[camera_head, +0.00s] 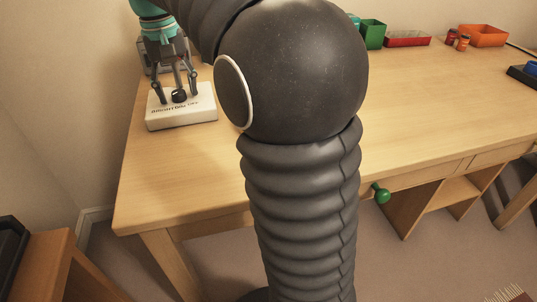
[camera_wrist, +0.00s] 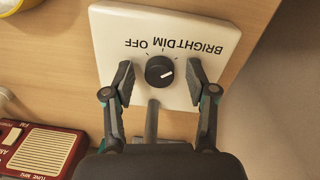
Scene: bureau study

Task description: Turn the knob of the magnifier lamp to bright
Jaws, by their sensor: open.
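The black knob (camera_wrist: 160,70) sits on a white control base (camera_wrist: 112,30), marked OFF, DIM and BRIGHT, upside down in the wrist view. The knob's white pointer line points right and slightly up in that view. In the head view the base (camera_head: 185,117) lies at the desk's left end with the knob (camera_head: 179,96) on top. My gripper (camera_wrist: 162,84) is open. Its fingers stand on either side of the knob, with a gap on both sides. The gripper (camera_head: 176,90) reaches down over the base in the head view. The lamp's magnifier head is not identifiable.
A red radio (camera_wrist: 42,150) is close to the base in the wrist view, with a yellow round thing (camera_wrist: 22,5) in the upper left corner. A green bin (camera_head: 373,34), red tray (camera_head: 407,39) and orange bin (camera_head: 483,36) stand along the desk's back. The desk's middle (camera_head: 420,100) is clear.

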